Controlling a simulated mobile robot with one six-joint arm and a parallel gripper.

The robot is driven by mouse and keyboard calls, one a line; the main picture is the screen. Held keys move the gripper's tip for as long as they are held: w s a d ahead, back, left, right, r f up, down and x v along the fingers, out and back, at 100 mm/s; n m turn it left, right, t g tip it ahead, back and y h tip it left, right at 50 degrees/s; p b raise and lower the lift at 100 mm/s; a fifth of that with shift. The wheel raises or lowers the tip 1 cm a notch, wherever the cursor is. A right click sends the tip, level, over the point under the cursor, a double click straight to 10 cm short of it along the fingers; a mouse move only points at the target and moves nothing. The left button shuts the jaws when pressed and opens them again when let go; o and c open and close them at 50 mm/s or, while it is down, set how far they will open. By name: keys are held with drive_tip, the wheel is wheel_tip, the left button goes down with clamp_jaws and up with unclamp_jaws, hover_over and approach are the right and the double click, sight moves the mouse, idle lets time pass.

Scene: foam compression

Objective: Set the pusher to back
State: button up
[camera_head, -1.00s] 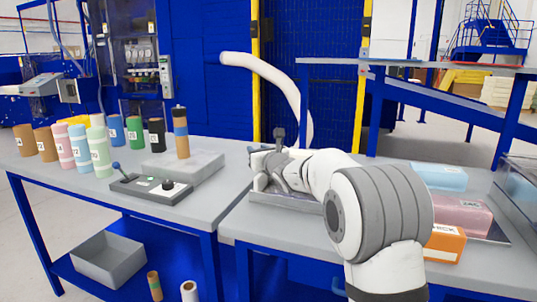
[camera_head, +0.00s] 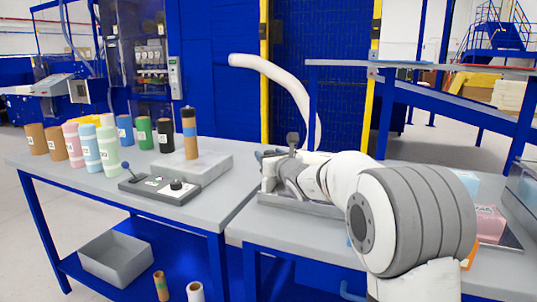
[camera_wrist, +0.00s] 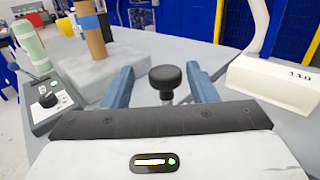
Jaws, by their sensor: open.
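A dark round knob on a short stem (camera_wrist: 165,78) stands upright between the fingers of my gripper (camera_wrist: 160,68) in the wrist view. The blue fingers are spread with a gap on both sides of it, and nothing is gripped. In the head view the knob (camera_head: 293,138) rises behind my gripper (camera_head: 265,158), over a grey plate (camera_head: 300,206) on the right table. My wrist and arm hide most of what lies under the knob. A control box (camera_head: 158,189) with a blue-tipped lever (camera_head: 127,166) and a black dial is on the left table.
A tan and blue cylinder (camera_head: 190,142) stands on a grey block (camera_head: 205,168). Several labelled cylinders (camera_head: 93,148) stand at the left table's back. A pink block (camera_head: 489,224) lies right of my arm. A white block (camera_wrist: 270,86) is right of my fingers.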

drive_tip(key=shift+v, duration=2.15)
drive_tip(key=s+a+r+n+g+y+p, duration=0.15)
drive_tip(key=s+n+g+p, duration=0.75)
drive_tip(key=s+n, duration=1.15)
drive_tip(key=s+d+f+n+g+h+p, duration=0.1)
drive_tip(key=s+d+n+h+p, duration=0.3)
drive_tip(key=s+d, duration=0.4)
drive_tip(key=s+d+f+n+g+h+p, duration=0.2)
drive_tip(key=s+d+n+h, duration=0.3)
drive_tip(key=s, duration=0.8)
drive_tip(key=d+n+g+p, duration=0.1)
drive_tip(key=d, duration=0.2)
drive_tip(key=shift+d+f+n+g+p, duration=0.15)
drive_tip(key=shift+f+n+g+p, duration=0.15)
drive_tip(key=shift+n+g+p, duration=0.1)
